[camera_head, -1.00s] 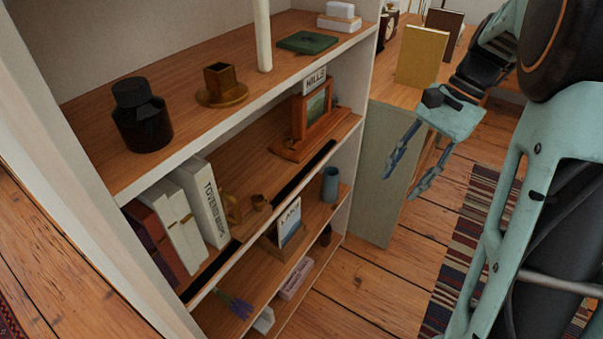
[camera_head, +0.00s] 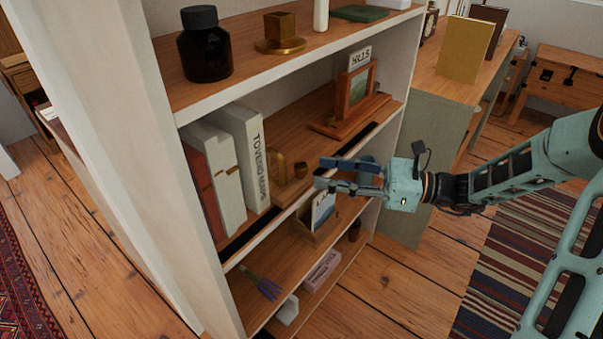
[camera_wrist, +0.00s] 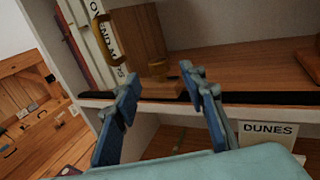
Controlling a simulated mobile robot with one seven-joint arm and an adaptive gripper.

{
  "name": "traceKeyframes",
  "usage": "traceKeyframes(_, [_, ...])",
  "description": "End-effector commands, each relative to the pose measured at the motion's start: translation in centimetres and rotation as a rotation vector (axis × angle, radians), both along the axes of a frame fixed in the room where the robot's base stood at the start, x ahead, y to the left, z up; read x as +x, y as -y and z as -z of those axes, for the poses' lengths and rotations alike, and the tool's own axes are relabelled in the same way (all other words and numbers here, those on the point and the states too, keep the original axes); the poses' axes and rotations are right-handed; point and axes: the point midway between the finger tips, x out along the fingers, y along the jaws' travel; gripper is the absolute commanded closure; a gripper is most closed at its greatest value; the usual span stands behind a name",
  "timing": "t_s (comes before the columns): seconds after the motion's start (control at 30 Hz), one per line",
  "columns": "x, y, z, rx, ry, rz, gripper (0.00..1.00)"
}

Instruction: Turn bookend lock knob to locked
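The bookend (camera_head: 279,170) stands at the right end of the white books on the middle shelf, with brass-coloured metal parts. In the wrist view its upright wooden plate (camera_wrist: 138,36) has a curved brass piece on its left edge. A small brass knob (camera_wrist: 158,67) sits low on the bookend's wooden base (camera_wrist: 163,88); a second brass piece (camera_wrist: 186,66) is partly behind the right finger. I cannot read the knob's lock position. My gripper (camera_head: 318,174) is open and empty, in front of the middle shelf's edge; in the wrist view its fingers (camera_wrist: 163,78) are apart, the knob showing between them.
White books (camera_head: 248,155) stand left of the bookend. A wooden picture stand (camera_head: 352,92) is to the right on the same shelf. The upper shelf (camera_head: 240,80) lies above, and a framed card (camera_head: 322,210) stands on the shelf below. Floor in front is clear.

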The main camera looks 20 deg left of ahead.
Motion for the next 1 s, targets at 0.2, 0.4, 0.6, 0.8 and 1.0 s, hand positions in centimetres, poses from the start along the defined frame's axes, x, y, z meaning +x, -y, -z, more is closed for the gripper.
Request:
traceKeyframes(0.2, [-0.4, -4.0, 0.3, -0.001, 0.001, -0.004, 0.61])
traceKeyframes(0.4, [-0.4, -5.9, 0.1, -0.002, 0.001, -0.002, 0.61])
traceKeyframes(0.6, [-0.4, -6.2, 0.0, -0.002, 0.001, -0.001, 0.61])
traceKeyframes(0.8, [-0.4, -6.2, 0.0, -0.002, 0.001, -0.001, 0.69])
traceKeyframes(1.0, [-0.4, -6.2, 0.1, -0.002, 0.001, -0.001, 0.91])
